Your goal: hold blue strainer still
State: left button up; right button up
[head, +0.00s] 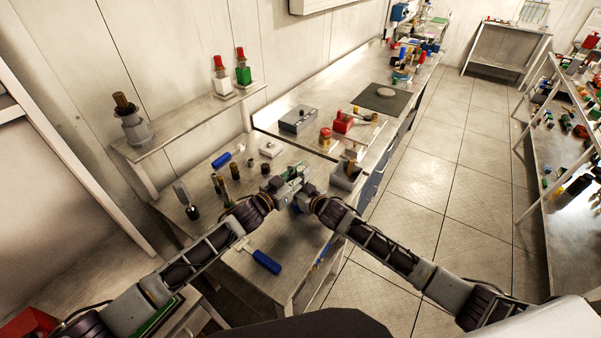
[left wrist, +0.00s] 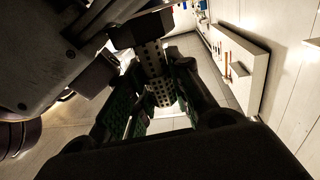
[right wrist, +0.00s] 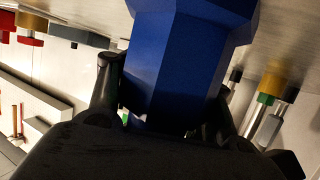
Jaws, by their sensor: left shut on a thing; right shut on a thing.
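The blue strainer (right wrist: 176,65) is a faceted blue body between the fingers of my right gripper (right wrist: 165,118) in the right wrist view. My right gripper is shut on it. In the left wrist view, a perforated metal cylinder (left wrist: 153,62) lies between the green-padded fingers of my left gripper (left wrist: 150,110), which is shut on it. In the head view, my left gripper (head: 284,184) and right gripper (head: 306,197) meet close together above the bench. They hide most of the strainer there, and I cannot tell how the cylinder and blue body join.
A blue-handled tool (head: 265,262) lies near the bench's front. Several dark upright cylinders stand left of my grippers, including one (head: 235,172). A blue cylinder (head: 222,160) and white block (head: 271,149) lie behind. A grey open box (head: 347,174) stands at right.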

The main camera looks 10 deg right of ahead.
pick_arm(q)
jog(key=shift+f, duration=0.25)
jog(key=o, duration=1)
jog(key=shift+s+f, duration=0.1)
jog(key=shift+s, duration=0.1)
jog(key=shift+s+f, duration=0.1)
jog(key=shift+f, duration=0.1)
pick_arm(e)
jog(key=shift+r, duration=0.1)
pick_arm(q)
jog(key=shift+w+r+v, duration=0.1)
jog(key=shift+r+v, duration=0.05)
jog(key=shift+v, duration=1.8)
jog(key=shift+w+r+v, duration=0.1)
jog(key=shift+r+v, duration=0.05)
jog(key=shift+v, duration=1.8)
jog(key=shift+w+r+v, duration=0.1)
jog(key=shift+r+v, duration=0.05)
jog(key=shift+v, duration=1.8)
jog(key=shift+a, duration=0.15)
pick_arm(e)
jog(key=o, duration=1.5)
